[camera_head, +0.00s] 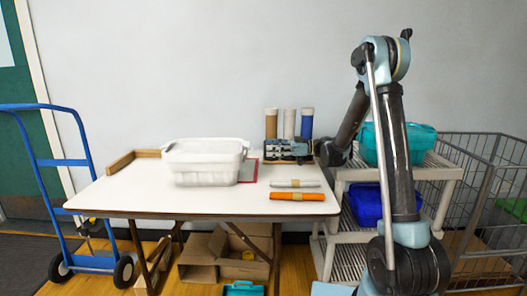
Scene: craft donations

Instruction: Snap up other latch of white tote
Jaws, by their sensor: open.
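The tote's left end has a protruding piece too, also too small to read. My gripper (268,151) is to the right of the tote, pointing left, with its fingers level with the upper part of the tote. The jaws are open and hold nothing visible.
The white table (120,193) also holds a red-edged flat item (248,172), a grey roll (296,184) and an orange roll (297,196). Several upright rolls (289,122) stand behind my gripper. A shelf cart (440,173) stands right, a blue hand truck (43,163) left.

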